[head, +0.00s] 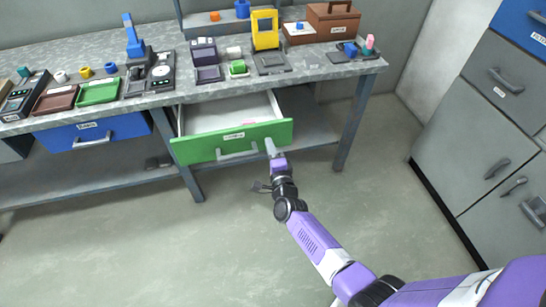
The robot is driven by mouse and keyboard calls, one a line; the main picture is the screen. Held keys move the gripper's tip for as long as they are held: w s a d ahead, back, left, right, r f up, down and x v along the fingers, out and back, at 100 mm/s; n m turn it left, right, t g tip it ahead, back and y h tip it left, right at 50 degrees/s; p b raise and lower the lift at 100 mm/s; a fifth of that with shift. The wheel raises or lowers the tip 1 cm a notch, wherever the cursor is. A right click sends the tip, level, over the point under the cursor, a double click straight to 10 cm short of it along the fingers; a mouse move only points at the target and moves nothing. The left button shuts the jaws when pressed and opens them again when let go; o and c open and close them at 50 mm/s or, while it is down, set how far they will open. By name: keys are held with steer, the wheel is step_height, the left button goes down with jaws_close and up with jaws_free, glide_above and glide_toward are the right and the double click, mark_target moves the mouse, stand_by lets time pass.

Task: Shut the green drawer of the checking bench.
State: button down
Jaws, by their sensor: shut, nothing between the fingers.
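The green drawer (206,148) hangs open under the right part of the grey bench (310,67). Its pale inside shows, with a small pinkish thing near the front. The drawer has a light handle (238,155) and a label on its green front. My gripper (270,146) is shut and empty, with its tip at the right part of the drawer front. It looks touching or very close; I cannot tell which. My purple and white arm reaches there from the lower right.
A blue drawer (95,132) sits further left under the bench. The bench top holds a green tray (98,92), a yellow-framed device (265,30) and a brown box (333,20). Grey cabinets (475,125) stand at the right. The floor before the bench is clear.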

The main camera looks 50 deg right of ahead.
steer(key=shift+w+d, duration=0.4)
steer(key=shift+w, duration=0.1)
